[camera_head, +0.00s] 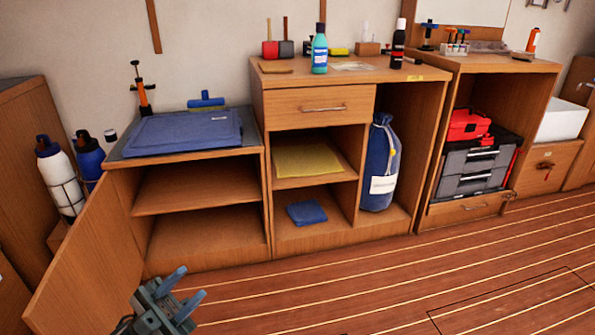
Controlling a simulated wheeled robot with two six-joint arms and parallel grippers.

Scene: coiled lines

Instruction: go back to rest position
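My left gripper (180,292) shows at the bottom left of the head view, low in front of the open cabinet. Its two blue-grey fingers are spread apart with nothing between them. The wooden floor shows behind the fingertips. My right gripper is not in the view.
An open cabinet door (92,265) stands out at the left, close to my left gripper. The low cabinet's shelves (200,188) are empty. A blue bag (380,165) stands in the middle cabinet; grey drawer boxes (470,172) sit further right. The floor (400,285) is clear.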

